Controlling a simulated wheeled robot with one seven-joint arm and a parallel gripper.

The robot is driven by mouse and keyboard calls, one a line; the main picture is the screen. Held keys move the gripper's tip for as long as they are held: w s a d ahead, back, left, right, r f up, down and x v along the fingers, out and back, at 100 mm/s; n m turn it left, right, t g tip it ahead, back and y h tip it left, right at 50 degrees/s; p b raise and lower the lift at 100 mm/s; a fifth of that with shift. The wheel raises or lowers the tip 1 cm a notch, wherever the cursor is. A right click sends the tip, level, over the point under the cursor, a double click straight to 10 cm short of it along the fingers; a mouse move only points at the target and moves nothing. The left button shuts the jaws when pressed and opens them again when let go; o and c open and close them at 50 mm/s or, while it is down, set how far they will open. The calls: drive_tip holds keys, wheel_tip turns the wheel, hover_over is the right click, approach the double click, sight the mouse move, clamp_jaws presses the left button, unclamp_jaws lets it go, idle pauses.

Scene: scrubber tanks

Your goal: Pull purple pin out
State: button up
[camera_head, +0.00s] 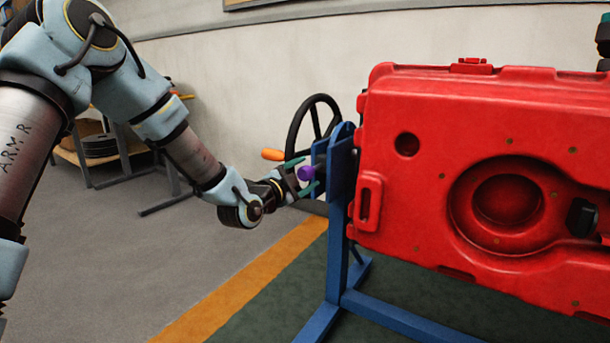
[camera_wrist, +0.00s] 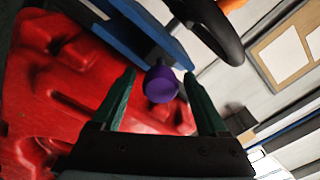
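The purple pin (camera_head: 306,173) sticks out of the blue stand (camera_head: 341,175) beside the red tank (camera_head: 440,140). In the wrist view the round end of the purple pin (camera_wrist: 161,84) lies between the tips of my green fingers, with gaps on both sides. My gripper (camera_head: 305,177) is open and its fingers reach toward the stand, one above and one below the pin. In the wrist view my gripper (camera_wrist: 160,85) shows both fingers apart. The pin's far part is hidden behind its head and in the stand.
A black handwheel (camera_head: 313,125) with an orange handle (camera_head: 273,154) sits just behind the pin, close to my gripper. The red tank fills the right side. The grey floor (camera_head: 190,230) to the left is open, with a shelf (camera_head: 100,150) by the wall.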

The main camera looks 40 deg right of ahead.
drive_tip(key=v, duration=1.1)
drive_tip(key=shift+p, duration=0.45)
drive_tip(key=w+a+f+n+t+y, duration=0.15)
drive_tip(key=w+a+n+y, duration=0.25)
drive_tip(key=a, duration=0.5)
drive_tip(key=w+a+f+n+y, duration=0.3)
drive_tip(key=w+a+n+y, duration=0.1)
drive_tip(key=a, duration=0.5)
drive_tip(key=w+a+f+n+t+y, duration=0.15)
drive_tip(key=w+a+n+y, duration=0.3)
drive_tip(key=a, duration=0.45)
drive_tip(key=s+a+n+g+y, duration=0.25)
drive_tip(key=s+a+n, duration=0.35)
drive_tip(key=a, duration=0.4)
drive_tip(key=s+a+n+g+y, duration=0.2)
drive_tip(key=s+a+n+g, duration=0.2)
drive_tip(key=s+a+n, duration=0.45)
wheel_tip(320, 180, up, 32)
drive_tip(key=w+a+m+p, duration=0.1)
drive_tip(key=w+m+p, duration=0.1)
drive_tip(key=p, duration=2.9)
drive_tip(key=shift+w+p, duration=0.3)
drive_tip(key=shift+w, duration=0.15)
drive_tip(key=shift+a+f+t, duration=0.1)
drive_tip(key=shift+t, duration=0.15)
